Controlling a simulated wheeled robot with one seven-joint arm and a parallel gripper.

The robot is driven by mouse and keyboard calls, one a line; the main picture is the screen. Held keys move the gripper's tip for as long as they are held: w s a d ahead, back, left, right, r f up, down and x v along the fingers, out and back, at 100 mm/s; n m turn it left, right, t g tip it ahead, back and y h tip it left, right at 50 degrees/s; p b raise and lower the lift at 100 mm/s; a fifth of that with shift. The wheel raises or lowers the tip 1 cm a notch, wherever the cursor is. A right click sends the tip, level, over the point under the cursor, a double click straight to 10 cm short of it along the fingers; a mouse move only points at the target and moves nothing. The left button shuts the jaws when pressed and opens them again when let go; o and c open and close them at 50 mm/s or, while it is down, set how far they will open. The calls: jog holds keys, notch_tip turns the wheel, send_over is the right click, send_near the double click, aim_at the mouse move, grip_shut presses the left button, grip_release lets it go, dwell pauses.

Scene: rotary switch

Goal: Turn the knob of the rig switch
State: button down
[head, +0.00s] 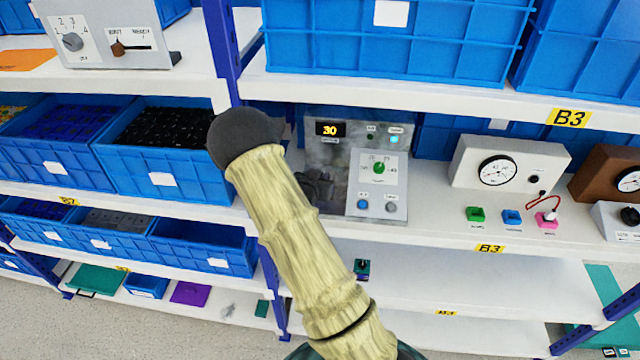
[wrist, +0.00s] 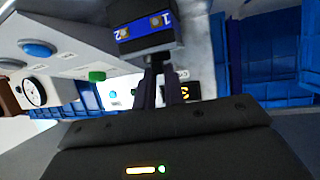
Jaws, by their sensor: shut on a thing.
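A grey panel (head: 335,205) stands on the middle shelf, with a lit "30" display (head: 340,129) and a green knob (head: 379,167) on a white plate. The green knob also shows in the wrist view (wrist: 97,76), left of my gripper (wrist: 158,82) and apart from it. My gripper is shut on a dark block (wrist: 145,38) with blue labels "1" and "2". In the head view my gripper (head: 318,187) is a dark shape in front of the panel's left side, partly hidden by my arm. I cannot read which panel is the rig switch.
Another panel (head: 105,35) with a grey knob and a slider stands on the upper left shelf. A white gauge box (head: 508,163) stands to the right, with green, blue and pink blocks before it. Blue bins (head: 165,170) fill the left shelf. The shelf edge runs below the panel.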

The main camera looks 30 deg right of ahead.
jog(key=n+t+y+b, duration=0.1)
jog(key=b, duration=0.1)
jog(key=n+t+y+b, duration=0.1)
jog(key=b, duration=0.1)
jog(key=n+y+b, duration=0.1)
jog(key=b, duration=0.2)
jog(key=shift+s+d+f+n+t, duration=0.15)
jog(key=shift+d+n+t, duration=0.1)
jog(key=shift+n+t, duration=0.15)
jog(key=n+y+b, duration=0.2)
jog(key=t+y+b, duration=0.1)
jog(key=shift+s+d+r+n+y, duration=0.1)
jog(key=shift+d+r+n+y, duration=0.1)
jog(key=shift+r+n+y, duration=0.15)
jog(key=shift+n, duration=0.25)
jog(key=c, duration=1.3)
grip_release()
jog(key=shift+a, duration=0.15)
jog(key=shift+c, duration=0.2)
jog(key=shift+s+d+f, duration=0.1)
jog(key=shift+d+f, duration=0.05)
jog(key=shift+d, duration=0.1)
jog(key=b+v, duration=0.5)
jog(key=v, duration=1.2)
jog(key=shift+s, duration=0.25)
